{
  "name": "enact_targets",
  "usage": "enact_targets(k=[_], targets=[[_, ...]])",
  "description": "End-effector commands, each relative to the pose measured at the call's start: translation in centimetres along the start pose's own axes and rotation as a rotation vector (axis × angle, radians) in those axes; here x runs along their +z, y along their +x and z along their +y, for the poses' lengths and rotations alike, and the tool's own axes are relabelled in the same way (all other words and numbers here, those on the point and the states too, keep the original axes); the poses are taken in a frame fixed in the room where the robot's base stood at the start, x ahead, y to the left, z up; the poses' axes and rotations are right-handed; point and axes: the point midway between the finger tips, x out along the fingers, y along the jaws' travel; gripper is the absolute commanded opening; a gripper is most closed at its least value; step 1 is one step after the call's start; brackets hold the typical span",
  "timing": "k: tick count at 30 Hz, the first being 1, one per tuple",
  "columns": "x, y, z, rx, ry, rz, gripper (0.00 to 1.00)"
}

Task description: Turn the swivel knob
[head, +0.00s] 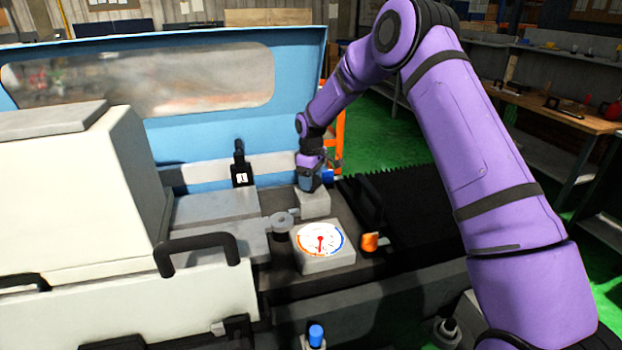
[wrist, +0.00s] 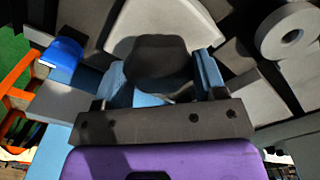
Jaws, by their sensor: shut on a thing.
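The swivel knob appears as a dark, rounded block (wrist: 156,62) between the two blue fingers of my gripper (wrist: 164,78) in the wrist view. My gripper is shut on it, with one finger at each side. In the head view my gripper (head: 309,182) points down at a grey block (head: 313,203) on the machine bed, behind the dial gauge. The knob is hidden there by the fingers. I cannot tell how far the knob is turned.
A round dial gauge (head: 320,240) with a red needle stands in front of my gripper. An orange knob (head: 370,241) is to its right and a grey ring-topped post (head: 282,224) to its left. A blue part (wrist: 63,52) lies close by. The blue machine cover (head: 230,120) stands behind.

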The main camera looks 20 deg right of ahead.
Motion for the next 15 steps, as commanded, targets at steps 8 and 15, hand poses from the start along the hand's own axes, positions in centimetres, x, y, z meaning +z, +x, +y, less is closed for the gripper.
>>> enact_targets(k=[8, 15], targets=[[0.01, -0.11, 0.06, 0.002, -0.259, 0.002, 0.41], [0.02, -0.13, -0.01, 0.002, -0.487, 0.002, 0.41]])
